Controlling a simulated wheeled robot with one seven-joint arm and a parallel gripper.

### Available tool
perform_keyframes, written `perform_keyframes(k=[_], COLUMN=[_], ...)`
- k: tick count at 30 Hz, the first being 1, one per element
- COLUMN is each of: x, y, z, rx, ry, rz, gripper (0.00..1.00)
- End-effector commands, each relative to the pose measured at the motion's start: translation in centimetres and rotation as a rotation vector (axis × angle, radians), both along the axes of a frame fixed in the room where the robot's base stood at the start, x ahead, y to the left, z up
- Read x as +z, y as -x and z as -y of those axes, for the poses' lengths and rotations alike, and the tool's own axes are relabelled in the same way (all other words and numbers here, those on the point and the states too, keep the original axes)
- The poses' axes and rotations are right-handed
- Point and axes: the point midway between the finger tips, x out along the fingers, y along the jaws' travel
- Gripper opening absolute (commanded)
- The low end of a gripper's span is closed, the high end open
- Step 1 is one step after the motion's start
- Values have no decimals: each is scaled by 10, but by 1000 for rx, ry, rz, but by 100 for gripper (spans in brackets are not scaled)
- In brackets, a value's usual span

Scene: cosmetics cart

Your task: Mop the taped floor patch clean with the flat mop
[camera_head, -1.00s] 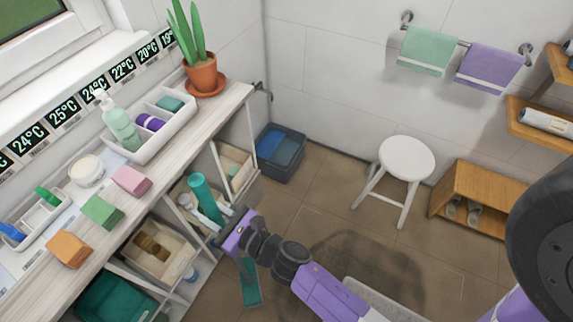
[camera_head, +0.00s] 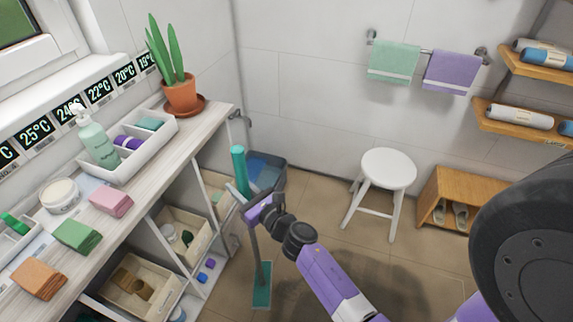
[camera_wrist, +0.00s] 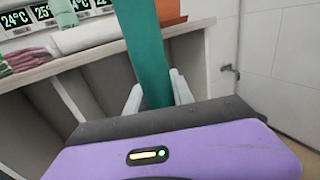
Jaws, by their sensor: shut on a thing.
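The flat mop has a teal grip (camera_head: 239,168), a thin grey pole and a flat teal head (camera_head: 262,285). It stands close to upright beside the cart, its head low at the floor; I cannot tell whether it touches. My gripper (camera_head: 248,205) is shut on the mop's teal grip. In the wrist view the grip (camera_wrist: 143,50) rises between the two pale fingers (camera_wrist: 158,95). The floor patch shows as a dark smudge (camera_head: 395,285) to the right of the mop head, partly hidden by my arm. Its tape border is hard to make out.
The shelved cart (camera_head: 195,148) with bins stands close on the left. A dark bin (camera_head: 270,160) is behind the mop. A white stool (camera_head: 388,168) and a wooden shoe rack (camera_head: 430,195) stand beyond the patch. Bare floor lies between them.

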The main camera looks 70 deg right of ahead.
Motion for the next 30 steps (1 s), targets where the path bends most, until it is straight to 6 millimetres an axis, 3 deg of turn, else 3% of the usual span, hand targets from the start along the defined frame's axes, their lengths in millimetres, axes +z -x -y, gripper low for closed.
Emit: perform_keyframes(k=[1,6,15,21,30], x=[-8,-15,-22,-23,-38], y=[3,20,52,64,67], z=[23,84,162,185,190], rx=[-34,-138,-279,-324,-333], ry=[5,4,2,1,0], rz=[4,5,4,3,2], gripper=[0,0,0,0,0])
